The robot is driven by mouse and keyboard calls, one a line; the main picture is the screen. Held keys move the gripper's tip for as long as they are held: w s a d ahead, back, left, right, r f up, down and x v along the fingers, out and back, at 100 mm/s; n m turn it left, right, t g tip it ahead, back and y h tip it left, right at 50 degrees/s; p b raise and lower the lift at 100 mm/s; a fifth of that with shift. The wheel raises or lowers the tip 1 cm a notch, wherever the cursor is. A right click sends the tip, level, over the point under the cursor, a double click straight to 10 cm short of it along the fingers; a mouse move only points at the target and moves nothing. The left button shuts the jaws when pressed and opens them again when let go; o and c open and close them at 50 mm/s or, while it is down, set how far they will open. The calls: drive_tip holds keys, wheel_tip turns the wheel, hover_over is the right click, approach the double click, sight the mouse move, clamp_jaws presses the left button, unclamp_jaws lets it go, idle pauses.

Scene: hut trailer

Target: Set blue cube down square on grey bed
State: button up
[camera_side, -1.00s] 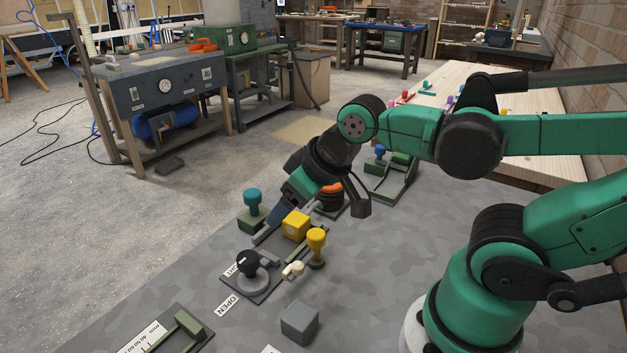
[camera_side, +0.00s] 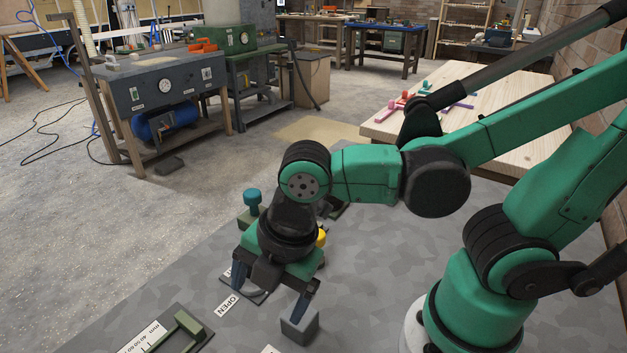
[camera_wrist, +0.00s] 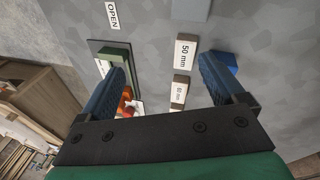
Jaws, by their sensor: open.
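My gripper (camera_side: 270,296) points down, its fingers spread apart, low over the front of the grey surface. In the wrist view my gripper (camera_wrist: 163,70) has nothing between its fingers except the view of the surface beyond. A blue block (camera_wrist: 230,60), likely the blue cube, shows beside the right finger and is partly hidden by it. I cannot make it out in the side view. The mottled grey bed (camera_side: 375,255) spreads under the arm. A plain grey cube (camera_side: 299,328) stands close to the right finger; a grey block also shows at the wrist view's top edge (camera_wrist: 196,8).
A green-barred fixture (camera_side: 182,326) with a mm scale lies at front left. An OPEN label (camera_side: 228,305) lies beside the gripper. White 50 mm tags (camera_wrist: 185,53) lie under the gripper. A teal-topped knob (camera_side: 252,200) stands behind. Bare bed lies right of the arm's wrist.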

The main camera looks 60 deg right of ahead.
drive_tip(key=s+a+n, duration=0.1)
drive_tip(key=s+n, duration=0.1)
drive_tip(key=n, duration=0.2)
drive_tip(key=s+a+f+n+g, duration=0.1)
drive_tip(key=s+a+n, duration=0.1)
drive_tip(key=n, duration=0.3)
drive_tip(key=s+a+f+n+g+h, duration=0.1)
drive_tip(key=s+a+n, duration=0.1)
drive_tip(key=n, duration=0.3)
drive_tip(key=shift+s+f, duration=0.2)
drive_tip(key=shift+s, duration=0.15)
drive_tip(key=shift+s+a+f+n+g, duration=0.25)
drive_tip(key=shift+s+n+g, duration=0.1)
drive_tip(key=shift+n, duration=0.55)
drive_tip(key=shift+d+f, duration=0.1)
drive_tip(key=shift+f, duration=2.6)
drive_tip(key=shift+c, duration=0.2)
clamp_jaws()
drive_tip(key=shift+r, duration=0.15)
